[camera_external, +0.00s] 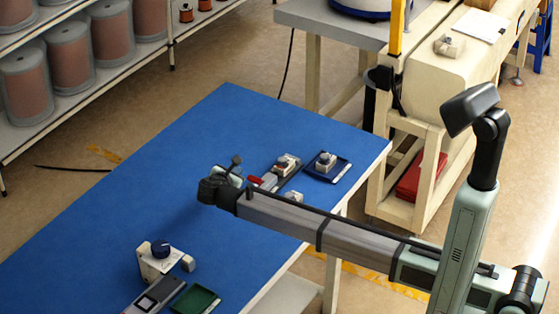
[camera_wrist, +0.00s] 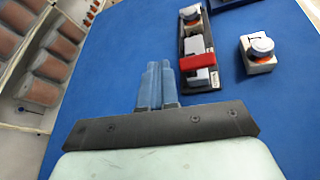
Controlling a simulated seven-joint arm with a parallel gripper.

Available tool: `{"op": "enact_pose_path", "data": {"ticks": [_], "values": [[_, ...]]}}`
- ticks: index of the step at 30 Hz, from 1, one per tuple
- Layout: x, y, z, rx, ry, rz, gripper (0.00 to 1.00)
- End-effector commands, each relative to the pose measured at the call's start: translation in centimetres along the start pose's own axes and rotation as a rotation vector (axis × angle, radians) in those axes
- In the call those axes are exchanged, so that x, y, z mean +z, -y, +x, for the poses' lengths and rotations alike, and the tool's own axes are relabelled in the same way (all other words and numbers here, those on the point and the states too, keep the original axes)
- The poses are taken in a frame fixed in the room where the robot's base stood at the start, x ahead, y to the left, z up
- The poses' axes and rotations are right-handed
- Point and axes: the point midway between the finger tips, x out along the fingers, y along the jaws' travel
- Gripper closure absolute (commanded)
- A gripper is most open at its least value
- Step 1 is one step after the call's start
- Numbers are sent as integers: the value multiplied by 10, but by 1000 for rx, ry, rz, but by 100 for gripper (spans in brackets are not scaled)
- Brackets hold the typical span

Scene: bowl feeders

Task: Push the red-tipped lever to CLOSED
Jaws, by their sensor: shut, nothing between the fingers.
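The red-tipped lever (camera_wrist: 195,66) is a red bar lying across a long dark base plate (camera_wrist: 213,75); its red end also shows in the external view (camera_external: 254,180). Grey and white blocks sit under and beside the red bar. My gripper (camera_wrist: 158,68) is shut and empty, its fingers together just left of the base plate in the wrist view. In the external view my gripper (camera_external: 222,184) is over the blue table, left of the lever. I cannot tell whether the fingers touch the lever. No OPEN or CLOSED marking is readable.
A knobbed unit (camera_external: 287,161) sits at the plate's far end. A dark blue tray (camera_external: 342,172) with another unit stands beside it. A small knobbed block (camera_wrist: 262,65) lies right of the plate. A white dispenser (camera_external: 158,265) and green tray (camera_external: 196,300) stand at the near end. The table's middle is clear.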

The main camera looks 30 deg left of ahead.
Motion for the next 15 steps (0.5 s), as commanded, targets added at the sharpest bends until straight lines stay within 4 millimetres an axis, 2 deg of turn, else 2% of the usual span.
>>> {"op": "enact_pose_path", "data": {"ticks": [3,7,12,15], "values": [[-22,10,-31,-72,56,-84,100],[-38,21,-59,-138,107,-149,100],[-48,31,-79,-189,144,-194,100],[-50,33,-83,-199,151,-203,100]]}}
